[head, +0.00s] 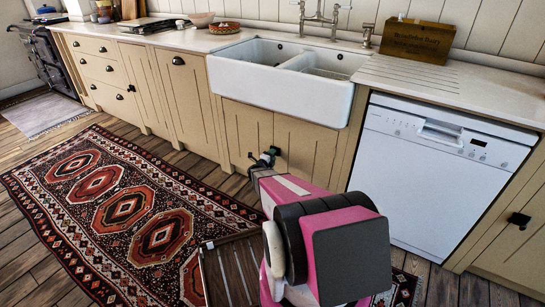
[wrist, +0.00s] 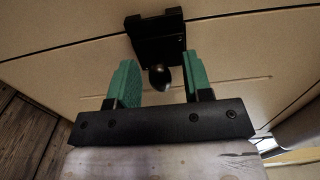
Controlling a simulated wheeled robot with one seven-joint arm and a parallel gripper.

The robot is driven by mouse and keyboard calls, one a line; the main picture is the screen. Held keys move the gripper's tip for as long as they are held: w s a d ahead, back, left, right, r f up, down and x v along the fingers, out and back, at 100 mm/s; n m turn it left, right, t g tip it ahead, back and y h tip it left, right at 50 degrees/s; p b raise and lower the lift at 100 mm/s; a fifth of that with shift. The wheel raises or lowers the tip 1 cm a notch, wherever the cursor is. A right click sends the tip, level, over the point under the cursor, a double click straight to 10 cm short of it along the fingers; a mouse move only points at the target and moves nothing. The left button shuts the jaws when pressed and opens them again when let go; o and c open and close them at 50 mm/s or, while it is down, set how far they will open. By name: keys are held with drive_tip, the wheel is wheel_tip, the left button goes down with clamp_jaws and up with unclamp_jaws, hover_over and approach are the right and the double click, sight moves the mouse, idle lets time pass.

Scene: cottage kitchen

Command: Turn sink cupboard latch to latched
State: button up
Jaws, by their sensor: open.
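The sink cupboard latch (wrist: 157,35) is a black block with a dark rounded knob (wrist: 158,76) on the cream cupboard front, at the top middle of the wrist view. My gripper (wrist: 162,72) has two green fingers, spread apart, one on each side of the knob in the picture. No contact with the knob shows, and I cannot tell how deep the fingers reach around it. In the head view my gripper (head: 267,158) is at the cupboard doors (head: 300,148) below the white sink (head: 285,82); my arm hides much there, and the latch's turn is unclear.
A white dishwasher (head: 440,170) stands right of the sink cupboard. The wooden counter fronts (head: 185,100) run on to the left. A red patterned rug (head: 125,215) lies on the plank floor at left. A wooden box (head: 415,40) stands on the worktop.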

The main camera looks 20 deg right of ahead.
drive_tip(key=shift+w+d, duration=0.1)
drive_tip(key=shift+d, duration=0.05)
clamp_jaws()
